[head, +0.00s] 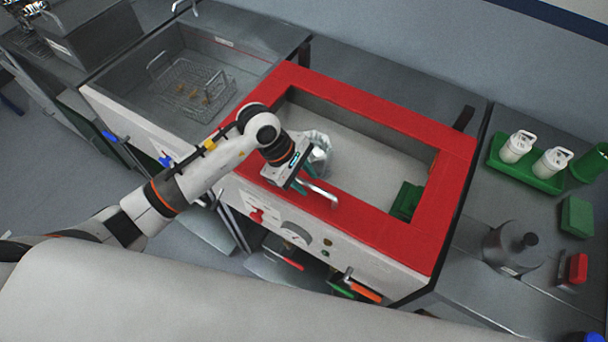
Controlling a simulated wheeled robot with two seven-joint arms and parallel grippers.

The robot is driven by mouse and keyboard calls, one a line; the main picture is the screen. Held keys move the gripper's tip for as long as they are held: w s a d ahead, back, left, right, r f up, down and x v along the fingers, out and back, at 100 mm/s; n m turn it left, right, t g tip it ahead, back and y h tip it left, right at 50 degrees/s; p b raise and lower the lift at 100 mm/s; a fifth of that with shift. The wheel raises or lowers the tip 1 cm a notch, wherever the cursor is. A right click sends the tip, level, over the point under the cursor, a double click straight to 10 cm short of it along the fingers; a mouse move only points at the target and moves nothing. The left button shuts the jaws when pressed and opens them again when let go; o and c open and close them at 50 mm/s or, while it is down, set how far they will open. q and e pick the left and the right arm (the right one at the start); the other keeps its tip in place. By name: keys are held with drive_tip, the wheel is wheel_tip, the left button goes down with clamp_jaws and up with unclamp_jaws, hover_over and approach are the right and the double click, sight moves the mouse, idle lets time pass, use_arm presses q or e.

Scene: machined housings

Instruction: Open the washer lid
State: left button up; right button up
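The washer (375,255) stands in the middle of the head view with a wide red frame (445,190) on top. A grey interior (370,155) shows inside the frame; I cannot tell whether a clear pane covers it. A silver bar handle (321,192) sits on the front part of the red frame. My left gripper (304,181) points down at the left end of this handle. Its teal fingertips look spread apart, but whether they touch the handle is unclear. My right gripper is not in view.
A sink with a wire basket (190,90) adjoins on the left. A grey part (320,143) and a green block (407,200) show within the red frame.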

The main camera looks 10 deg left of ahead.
use_arm(q)
clamp_jaws()
drive_tip(key=w+d+r, duration=0.1)
drive_tip(key=w+r, duration=0.4)
drive_tip(key=r, duration=0.6)
drive_tip(key=w+d+r, duration=0.2)
drive_tip(key=w+r, duration=0.3)
drive_tip(key=r, duration=0.6)
drive_tip(key=shift+w+d+b, duration=0.2)
drive_tip(key=shift+w+b, duration=0.05)
drive_tip(key=shift+b, duration=0.05)
